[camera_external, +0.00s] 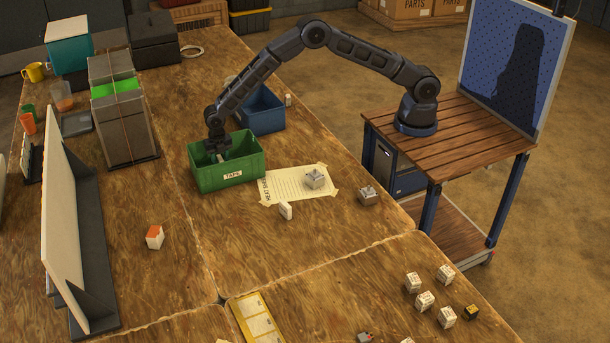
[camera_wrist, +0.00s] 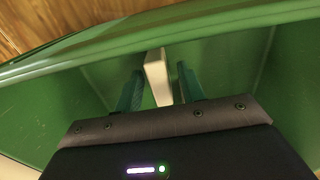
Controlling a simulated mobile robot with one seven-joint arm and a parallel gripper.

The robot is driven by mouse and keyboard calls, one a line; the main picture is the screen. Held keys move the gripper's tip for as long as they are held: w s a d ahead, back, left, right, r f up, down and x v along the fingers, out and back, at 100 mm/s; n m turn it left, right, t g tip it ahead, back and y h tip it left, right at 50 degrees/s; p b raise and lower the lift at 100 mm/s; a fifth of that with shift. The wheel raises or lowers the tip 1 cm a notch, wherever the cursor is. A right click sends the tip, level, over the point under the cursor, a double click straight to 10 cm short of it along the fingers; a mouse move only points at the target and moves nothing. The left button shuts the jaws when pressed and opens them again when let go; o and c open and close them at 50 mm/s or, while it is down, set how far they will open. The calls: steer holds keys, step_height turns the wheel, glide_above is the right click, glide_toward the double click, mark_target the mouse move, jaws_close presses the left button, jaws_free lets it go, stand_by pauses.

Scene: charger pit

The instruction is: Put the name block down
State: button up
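A small white block (camera_wrist: 158,76), which appears to be the name block, is inside the green bin (camera_external: 227,176) labelled "TAPE". My gripper (camera_external: 216,147) reaches down into this bin. In the wrist view the two fingers of my gripper (camera_wrist: 160,88) stand on either side of the block, with a narrow gap showing on each side, so it looks open around it. The block's lettering cannot be seen.
A blue bin (camera_external: 262,112) stands just behind the green one. A taped paper sheet (camera_external: 290,187) lies to the right, near a white block (camera_external: 285,210).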

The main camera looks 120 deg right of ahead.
step_height(320, 180, up, 12)
steer(key=r, duration=0.1)
step_height(320, 180, up, 17)
steer(key=m+t, duration=0.1)
steer(key=m, duration=0.3)
glide_above(220, 158)
steer(key=s+a, duration=0.6)
steer(key=s, duration=0.3)
steer(key=s+a+r+m+t, duration=0.1)
steer(key=s+a+r+m, duration=0.15)
steer(key=s+r, duration=0.45)
steer(key=s+a+r+m, duration=0.2)
steer(key=s+a+r, duration=0.3)
steer(key=s, duration=0.4)
steer(key=s+a+r+m+t, duration=0.1)
steer(key=s+r+m, duration=0.15)
steer(key=s, duration=0.65)
steer(key=s+a+r+m, duration=0.2)
steer(key=s+r, duration=0.1)
steer(key=s, duration=0.7)
steer(key=s+a+f+m, duration=0.1)
steer(key=s+f+m, duration=0.1)
steer(key=s, duration=0.7)
steer(key=s+f+m+t, duration=0.1)
steer(key=s+f+m, duration=0.2)
steer(key=s, duration=0.5)
steer(key=shift+s+a+t, duration=0.3)
steer(key=shift+s+a, duration=0.05)
steer(key=shift+s, duration=0.05)
